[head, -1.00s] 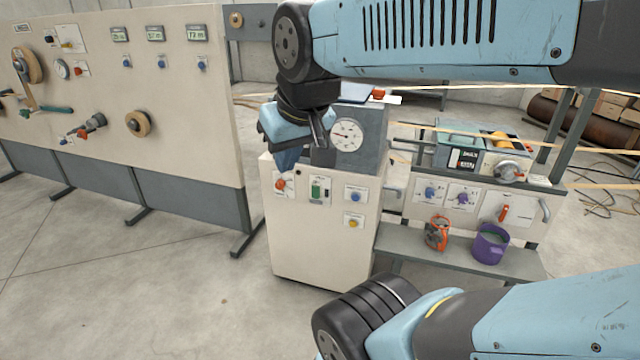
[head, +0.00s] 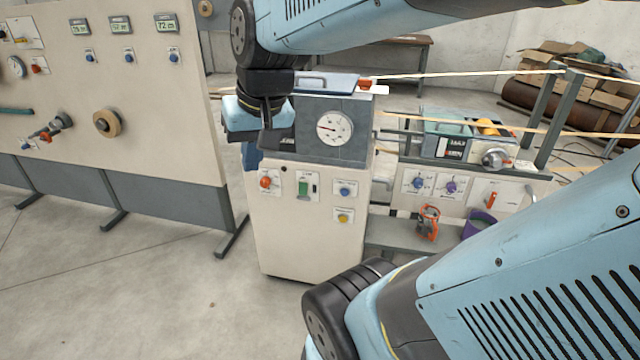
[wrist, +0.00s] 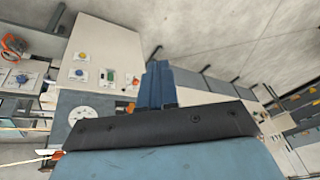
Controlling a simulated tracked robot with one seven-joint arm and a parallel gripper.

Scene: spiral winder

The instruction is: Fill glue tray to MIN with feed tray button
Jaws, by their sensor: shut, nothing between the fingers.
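A teal tray unit (head: 450,128) with a black-and-white level panel (head: 452,148) is on the right-hand bench in the head view; I take it for the glue tray, but its level cannot be read. Below it are a blue knob (head: 417,182), a purple knob (head: 451,187) and a red lever (head: 491,200); their labels are too small to read, so I cannot tell which is the feed tray button. My gripper (head: 252,157) points down at the left edge of the cream cabinet, apart from the tray. In the wrist view its blue fingers (wrist: 158,70) are shut and empty.
The cream cabinet (head: 305,240) carries a round gauge (head: 333,127) and several buttons. An orange tool (head: 428,222) and a purple bucket (head: 478,224) stand on the low shelf. A large control panel (head: 150,140) is at left. Pale strips cross above the bench. The front-left floor is clear.

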